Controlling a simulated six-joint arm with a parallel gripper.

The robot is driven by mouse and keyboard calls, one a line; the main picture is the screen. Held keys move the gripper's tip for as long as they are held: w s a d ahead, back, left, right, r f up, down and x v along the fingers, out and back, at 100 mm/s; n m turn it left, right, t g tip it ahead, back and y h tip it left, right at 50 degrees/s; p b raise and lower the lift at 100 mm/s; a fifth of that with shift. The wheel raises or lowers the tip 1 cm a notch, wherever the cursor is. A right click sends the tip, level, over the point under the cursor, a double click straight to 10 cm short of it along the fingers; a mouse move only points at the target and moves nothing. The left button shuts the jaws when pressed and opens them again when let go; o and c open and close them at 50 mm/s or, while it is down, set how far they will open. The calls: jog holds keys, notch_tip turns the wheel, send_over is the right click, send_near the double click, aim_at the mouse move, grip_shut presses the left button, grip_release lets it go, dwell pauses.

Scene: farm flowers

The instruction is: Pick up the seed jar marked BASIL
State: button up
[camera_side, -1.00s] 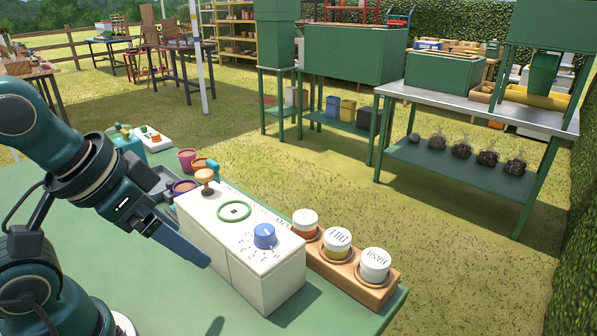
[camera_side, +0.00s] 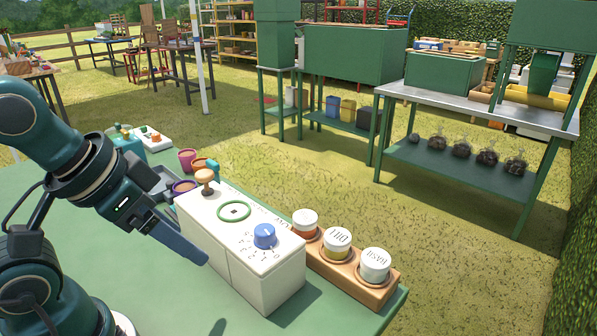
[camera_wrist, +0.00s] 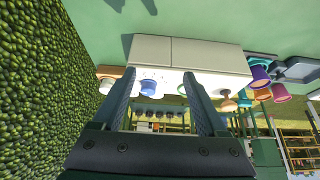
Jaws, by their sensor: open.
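The jar marked BASIL (camera_side: 375,266) has a white lid and stands upright at the near right end of a wooden rack (camera_side: 345,282). A jar marked DILL (camera_side: 337,245) is beside it, and a third white-lidded jar (camera_side: 304,223) with an unclear label is beyond. My gripper (camera_side: 185,232) is open and empty, left of the white box, well apart from the jars. In the wrist view my gripper (camera_wrist: 163,88) has nothing between its fingers. A white-lidded jar (camera_wrist: 106,86) shows left of the fingers there; its label cannot be read.
The white box (camera_side: 240,250) with a blue knob (camera_side: 264,235), a green ring (camera_side: 234,211) and a wooden knob (camera_side: 205,180) stands between my gripper and the rack. Small pots (camera_side: 187,160) stand behind. The green table (camera_side: 160,300) is clear in front.

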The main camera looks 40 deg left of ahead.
notch_tip(320, 180, up, 5)
jog(key=w+a+m+y, duration=0.2)
jog(key=w+m+y, duration=0.1)
jog(key=w+m, duration=0.55)
jog(key=m+t+h, duration=0.1)
jog(key=m+t, duration=0.7)
jog(key=m, duration=1.8)
send_over(372, 263)
jog(key=f, duration=1.4)
jog(key=shift+s+f, duration=0.2)
jog(key=shift+f, duration=0.1)
jog(key=shift+w+f, duration=0.15)
jog(key=shift+f, duration=0.35)
jog(key=shift+x, duration=2.4)
